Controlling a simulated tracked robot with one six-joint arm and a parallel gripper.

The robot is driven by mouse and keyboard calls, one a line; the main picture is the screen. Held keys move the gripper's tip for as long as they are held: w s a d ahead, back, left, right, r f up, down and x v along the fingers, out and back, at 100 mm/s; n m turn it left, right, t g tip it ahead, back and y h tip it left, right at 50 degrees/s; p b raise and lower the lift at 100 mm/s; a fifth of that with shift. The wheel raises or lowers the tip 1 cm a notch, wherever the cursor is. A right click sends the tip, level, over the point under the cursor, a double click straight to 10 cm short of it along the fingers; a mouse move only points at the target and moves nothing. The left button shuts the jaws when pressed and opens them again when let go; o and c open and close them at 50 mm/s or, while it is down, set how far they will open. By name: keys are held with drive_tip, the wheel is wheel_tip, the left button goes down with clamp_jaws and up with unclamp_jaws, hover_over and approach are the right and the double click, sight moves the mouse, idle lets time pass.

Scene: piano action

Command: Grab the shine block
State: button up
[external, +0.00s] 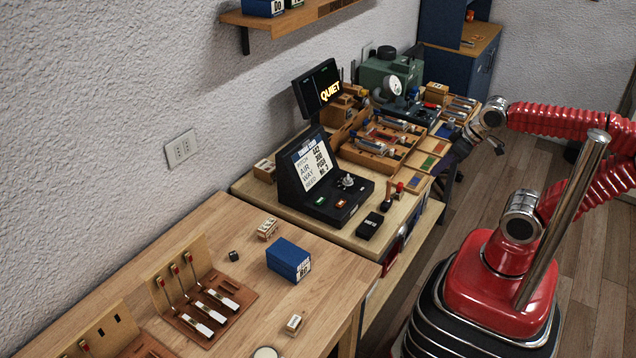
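I cannot make out which thing is the shine block; no label that I can read says so. Small block-like things lie on the near wooden bench: a pale wooden block with dark marks (268,229), a small dark cube (234,255), and a small pale block (294,323) near the front edge. A larger blue box (289,260) with a white label stands among them. My gripper (460,147) is at the far right end of the farther bench, beside its front edge. It is small and dark there, and its fingers are not clear.
A black console (322,190) with a sheet and buttons stands on the farther bench (405,225). Behind it are a screen reading QUIET (318,88) and wooden trays (372,150) of tools. A rack with levers (205,305) stands on the near bench. Wooden floor is open at right.

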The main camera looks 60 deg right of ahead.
drive_tip(key=o, duration=1.1)
drive_tip(key=shift+a, duration=0.1)
